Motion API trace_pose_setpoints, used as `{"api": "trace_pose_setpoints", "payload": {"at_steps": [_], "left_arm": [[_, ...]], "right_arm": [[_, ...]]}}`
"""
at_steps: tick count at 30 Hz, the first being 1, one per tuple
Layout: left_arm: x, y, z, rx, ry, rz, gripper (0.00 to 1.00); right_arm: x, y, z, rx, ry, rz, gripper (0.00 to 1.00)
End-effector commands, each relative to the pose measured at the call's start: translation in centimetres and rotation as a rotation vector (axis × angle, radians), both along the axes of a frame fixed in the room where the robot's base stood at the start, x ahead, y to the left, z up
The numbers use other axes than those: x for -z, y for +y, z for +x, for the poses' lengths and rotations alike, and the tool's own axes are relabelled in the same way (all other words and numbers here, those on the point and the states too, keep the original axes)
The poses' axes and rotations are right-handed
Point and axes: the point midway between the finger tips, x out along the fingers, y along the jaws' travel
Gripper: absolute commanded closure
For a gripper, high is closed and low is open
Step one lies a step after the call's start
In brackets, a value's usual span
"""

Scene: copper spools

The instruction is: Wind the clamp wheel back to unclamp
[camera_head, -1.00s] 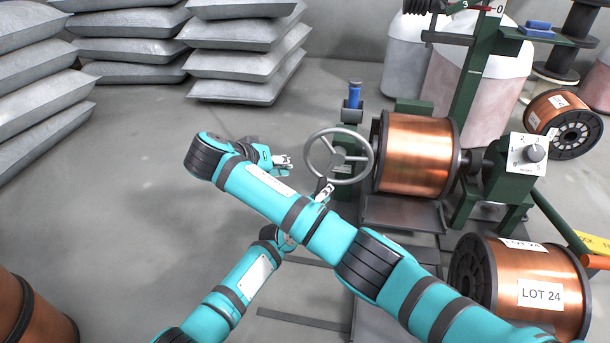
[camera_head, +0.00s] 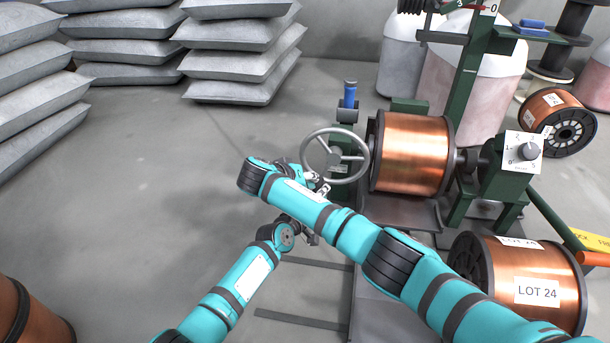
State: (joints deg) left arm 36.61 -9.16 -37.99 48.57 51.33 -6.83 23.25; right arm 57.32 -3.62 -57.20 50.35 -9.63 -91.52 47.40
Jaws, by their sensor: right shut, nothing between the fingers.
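The clamp wheel (camera_head: 335,158) is a grey spoked handwheel on the green stand, left of the large copper spool (camera_head: 412,152). My right gripper (camera_head: 313,178) is shut and empty at the lower left of the wheel's rim. Whether it touches the rim cannot be told. My left arm comes up from the bottom, and my right forearm hides part of its front end.
A dial box (camera_head: 524,152) sits right of the spool. A LOT 24 spool (camera_head: 535,285) stands at lower right. A blue-handled part (camera_head: 350,97) rises behind the wheel. Grey sacks (camera_head: 240,60) are stacked at the back left. The floor (camera_head: 150,190) at left is clear.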

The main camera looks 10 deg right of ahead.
Motion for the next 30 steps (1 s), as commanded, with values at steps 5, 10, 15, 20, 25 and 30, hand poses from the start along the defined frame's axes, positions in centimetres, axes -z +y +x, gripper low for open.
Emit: {"api": "trace_pose_setpoints", "payload": {"at_steps": [5,10,15,20,25,30], "left_arm": [[-0.9,-0.6,-0.1,0.008,-0.014,-0.008,1.0],[-0.9,-0.6,0.0,0.008,-0.014,-0.008,1.0],[-0.9,-0.6,0.0,0.006,-0.015,-0.008,1.0],[-1.0,-0.5,0.1,0.004,-0.017,-0.008,0.76],[-0.9,-0.3,0.2,0.001,-0.016,-0.008,0.54],[-0.7,-0.1,0.2,-0.002,-0.013,-0.006,0.52]], "right_arm": [[-0.1,0.0,0.0,0.0,0.0,0.0,1.0],[0.5,-0.3,-0.2,0.0,0.003,0.002,1.0],[1.1,-0.8,-0.3,0.003,0.006,-0.001,1.0],[1.3,-0.9,-0.4,0.008,0.011,-0.003,1.0],[1.4,-0.9,-0.5,0.007,0.011,-0.003,1.0],[1.4,-0.8,-0.5,0.005,0.011,-0.003,1.0]]}}
